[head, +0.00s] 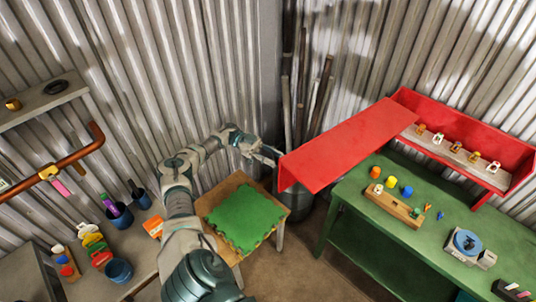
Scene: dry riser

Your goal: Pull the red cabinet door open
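The red cabinet (505,148) hangs on the corrugated wall at the right, above the green bench. Its red door (345,143) stands swung out to the left, away from the cabinet body, and the inside shows. Small items stand on the cabinet's shelf. My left gripper (274,156) is just left of the door's free edge, very close to it; I cannot tell whether it touches. Its two fingers look apart with nothing between them. The door's handle is not visible. My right gripper is not in view.
The green bench (345,192) below bears a wooden block with coloured pegs (394,206) and a blue round device (466,242).

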